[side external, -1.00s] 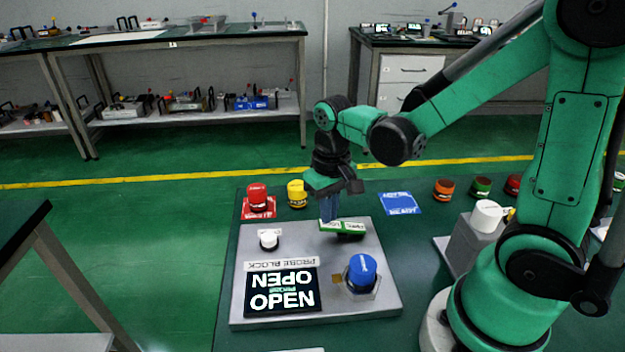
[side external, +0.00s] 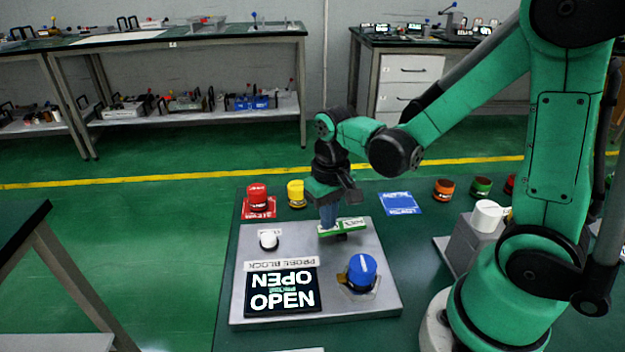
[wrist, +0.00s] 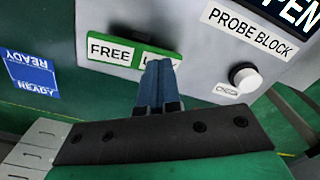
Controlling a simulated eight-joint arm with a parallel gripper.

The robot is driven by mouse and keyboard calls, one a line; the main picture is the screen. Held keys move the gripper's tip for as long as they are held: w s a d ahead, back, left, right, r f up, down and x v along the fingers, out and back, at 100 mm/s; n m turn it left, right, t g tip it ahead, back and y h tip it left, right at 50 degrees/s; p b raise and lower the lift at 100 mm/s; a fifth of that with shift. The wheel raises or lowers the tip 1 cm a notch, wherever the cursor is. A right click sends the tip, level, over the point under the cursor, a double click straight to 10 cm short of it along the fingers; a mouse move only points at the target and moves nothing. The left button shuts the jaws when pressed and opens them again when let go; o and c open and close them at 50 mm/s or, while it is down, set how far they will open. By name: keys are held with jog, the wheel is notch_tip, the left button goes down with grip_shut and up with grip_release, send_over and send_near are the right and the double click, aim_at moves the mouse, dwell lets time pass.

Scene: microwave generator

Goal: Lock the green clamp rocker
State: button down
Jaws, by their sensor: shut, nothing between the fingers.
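The green clamp rocker (side external: 350,225) lies on the grey panel's far part, its left end lower than its right end in the side view. In the wrist view the rocker (wrist: 122,40) has a white FREE label on its left part and a label beginning with L on its right part. My gripper (side external: 329,224) is shut and empty, pointing down at the rocker's left end. In the wrist view its fingertips (wrist: 159,64) cover most of the L label. They look in contact with the rocker or very close to it; the exact contact is hidden.
The panel (side external: 235,300) also carries a white button (side external: 268,239), a PROBE BLOCK label, a display (side external: 282,292) reading OPEN and a blue knob (side external: 361,268). Red (side external: 257,197) and yellow (side external: 296,194) items stand behind it. A blue READY card (side external: 399,203) lies at back right.

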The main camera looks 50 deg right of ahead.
aim_at(322, 249)
jog(key=shift+r, duration=3.55)
jog(key=shift+s, duration=0.1)
jog(key=a+n+t, duration=0.1)
jog(key=t, duration=0.1)
jog(key=a+r+n+t, duration=0.1)
jog(key=t, duration=0.1)
jog(key=s+a+r+n+t, duration=0.1)
jog(key=t, duration=0.2)
jog(key=shift+r, duration=0.2)
